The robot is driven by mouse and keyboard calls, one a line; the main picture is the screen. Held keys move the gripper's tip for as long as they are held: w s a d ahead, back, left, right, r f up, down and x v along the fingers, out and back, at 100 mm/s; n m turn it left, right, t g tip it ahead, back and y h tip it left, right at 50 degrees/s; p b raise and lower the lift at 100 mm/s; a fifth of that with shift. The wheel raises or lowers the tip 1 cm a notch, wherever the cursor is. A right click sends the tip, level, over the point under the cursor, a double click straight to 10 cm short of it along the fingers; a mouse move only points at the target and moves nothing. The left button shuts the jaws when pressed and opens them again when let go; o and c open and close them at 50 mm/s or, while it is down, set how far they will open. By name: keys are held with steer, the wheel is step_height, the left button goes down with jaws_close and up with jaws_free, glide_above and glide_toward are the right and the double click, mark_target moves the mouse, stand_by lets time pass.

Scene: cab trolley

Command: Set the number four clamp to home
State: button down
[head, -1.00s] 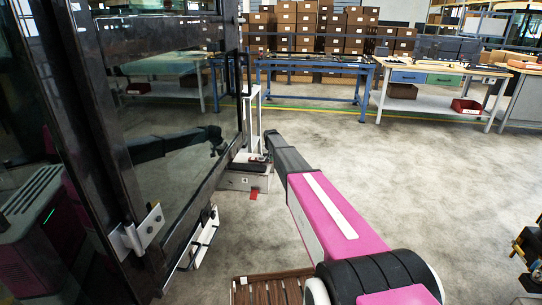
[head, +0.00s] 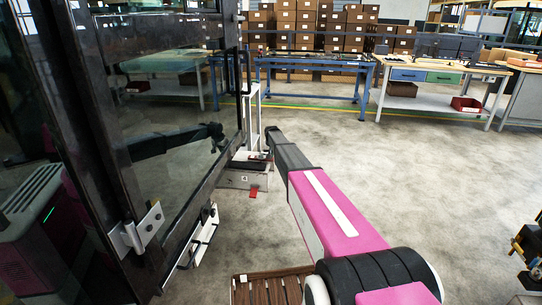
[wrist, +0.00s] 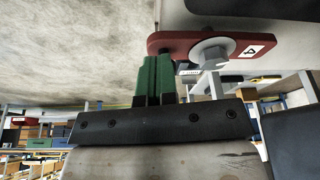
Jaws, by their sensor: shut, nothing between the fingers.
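The red clamp lever (wrist: 176,43) crosses the top of the wrist view, with a grey bolt (wrist: 214,52) through it and a white label (wrist: 251,52) that reads 4. A small pale tag (wrist: 188,69) shows partly behind my fingers. My gripper (wrist: 155,60) has its green fingers shut together, with nothing between them. The fingertips are just below the lever's left end in the picture; I cannot tell whether they touch it. In the head view, a grey block (head: 238,180) with a 4 label and a red tab (head: 254,191) is beyond the door frame; my arm hides the gripper.
A dark-framed glass door (head: 170,130) stands close on the left, with a white hinge bracket (head: 143,228). A slatted wooden step (head: 268,285) is low in front. Workbenches (head: 440,95) and stacked boxes (head: 320,30) are at the back.

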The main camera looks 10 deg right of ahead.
steer(key=shift+w+d+n+y, duration=0.3)
steer(key=shift+w+n, duration=0.1)
steer(key=shift+n, duration=0.3)
steer(key=shift+w+d+n+y, duration=0.2)
steer(key=shift+w+n, duration=0.25)
steer(key=shift+n, duration=0.25)
steer(key=shift+w+d+n+y, duration=0.2)
steer(key=shift+w+n, duration=0.25)
steer(key=shift+n, duration=0.25)
steer(key=shift+w+a+n+g+y, duration=0.1)
steer(key=shift+w+n+g+y, duration=0.25)
steer(key=shift+w+n, duration=0.9)
steer(key=shift+w+a+n+g+y, duration=0.15)
steer(key=shift+w+n+g+y, duration=0.4)
steer(key=shift+n, duration=1.35)
steer(key=shift+w+a+n+g+y, duration=0.1)
steer(key=shift+w+n+y, duration=0.1)
steer(key=shift+w+n, duration=1.15)
steer(key=shift+w+a+n+g, duration=0.2)
steer(key=shift+a+n, duration=0.05)
steer(key=shift+n, duration=0.5)
steer(key=shift+w+a+n+g, duration=0.2)
steer(key=shift+a+n, duration=0.05)
steer(key=shift+n, duration=0.5)
steer(key=shift+w+a, duration=0.3)
steer(key=shift+a, duration=0.05)
